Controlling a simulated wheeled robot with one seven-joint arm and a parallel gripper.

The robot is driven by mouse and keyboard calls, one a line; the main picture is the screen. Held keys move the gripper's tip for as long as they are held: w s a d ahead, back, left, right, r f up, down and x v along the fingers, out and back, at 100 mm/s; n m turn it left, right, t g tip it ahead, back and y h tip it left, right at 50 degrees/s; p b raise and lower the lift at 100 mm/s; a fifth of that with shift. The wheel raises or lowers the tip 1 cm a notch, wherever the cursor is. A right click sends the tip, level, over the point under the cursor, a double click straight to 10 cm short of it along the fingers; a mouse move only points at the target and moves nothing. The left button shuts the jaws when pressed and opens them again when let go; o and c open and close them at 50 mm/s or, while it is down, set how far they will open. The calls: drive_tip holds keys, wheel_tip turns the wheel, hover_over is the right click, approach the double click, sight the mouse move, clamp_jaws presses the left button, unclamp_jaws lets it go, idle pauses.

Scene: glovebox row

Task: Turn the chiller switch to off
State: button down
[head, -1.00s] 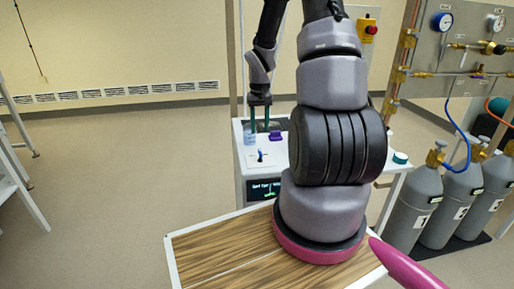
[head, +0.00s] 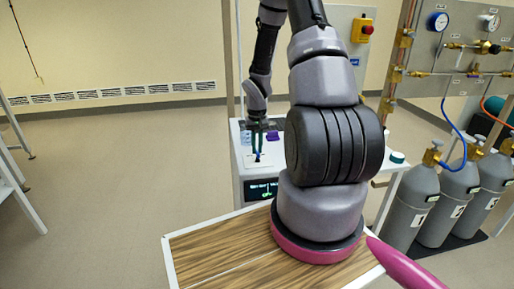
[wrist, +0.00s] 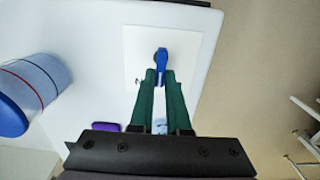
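The chiller switch (wrist: 161,57) is a blue lever on a white square plate (wrist: 188,48). In the wrist view its handle points down toward my gripper (wrist: 161,76). My gripper's two green fingers stand close on either side of the handle, with their tips appearing to touch it. A dark letter mark beside the left finger is partly covered. In the head view my gripper (head: 257,153) points down at the switch plate on top of the white chiller (head: 240,162). The fingers hide part of the switch there.
A blue-capped clear container (wrist: 22,98) stands left of the plate in the wrist view. A purple item (wrist: 106,127) lies near my gripper's base. Grey gas cylinders (head: 412,205) stand to the right. The floor at left is open.

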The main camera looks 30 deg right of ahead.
sight(255, 160)
drive_tip(key=shift+n, duration=0.3)
drive_tip(key=shift+a+n, duration=0.15)
drive_tip(key=shift+n, duration=1.15)
drive_tip(key=shift+a+n, duration=0.15)
drive_tip(key=shift+n, duration=1.15)
drive_tip(key=c, duration=0.9)
unclamp_jaws()
wheel_tip(255, 160, up, 11)
drive_tip(key=shift+f, duration=0.1)
